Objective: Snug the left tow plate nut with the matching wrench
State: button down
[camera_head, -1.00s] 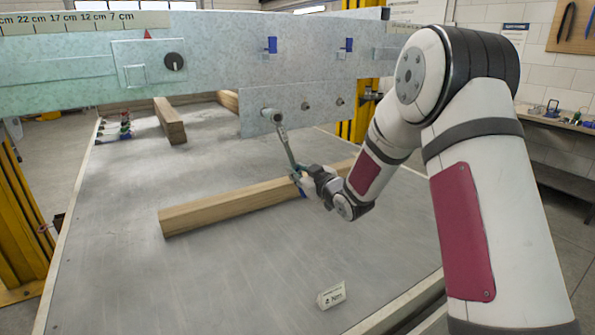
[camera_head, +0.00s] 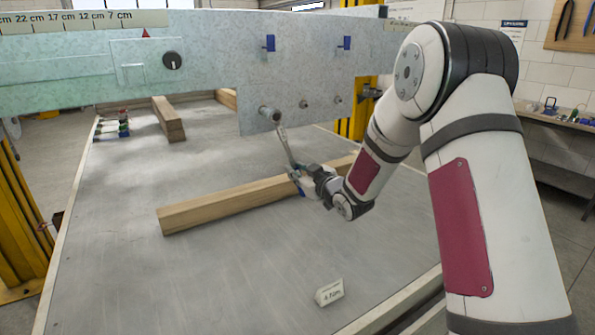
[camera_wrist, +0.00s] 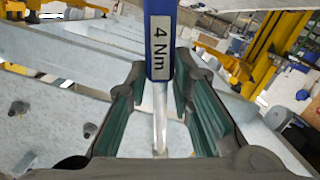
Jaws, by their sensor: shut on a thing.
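My gripper (camera_head: 303,180) is shut on a wrench (camera_head: 285,146), which leans up and left from it. In the wrist view the wrench's blue sleeve (camera_wrist: 159,45) reads "4 Nm", and its shaft runs between my green-padded fingers (camera_wrist: 160,115). The tow plate (camera_head: 252,124) hangs from the pale beam. The left nut (camera_head: 266,113) is on a protruding stub at its left. The wrench head is at or just beside this stub's end; whether it is seated cannot be told. Two smaller nuts sit to the right, a middle one (camera_head: 305,104) and a right one (camera_head: 338,100).
A wooden beam (camera_head: 215,206) lies on the grey table (camera_head: 230,275) below the gripper. A small card (camera_head: 329,292) stands near the front. Blue clips (camera_head: 268,43) are on the beam above the plate. More wrenches or tools (camera_head: 123,124) lie at the back left.

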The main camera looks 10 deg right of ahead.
jog(key=shift+p+v, duration=1.05)
jog(key=shift+v, duration=0.95)
jog(key=shift+f, duration=0.15)
jog(key=shift+d, duration=0.1)
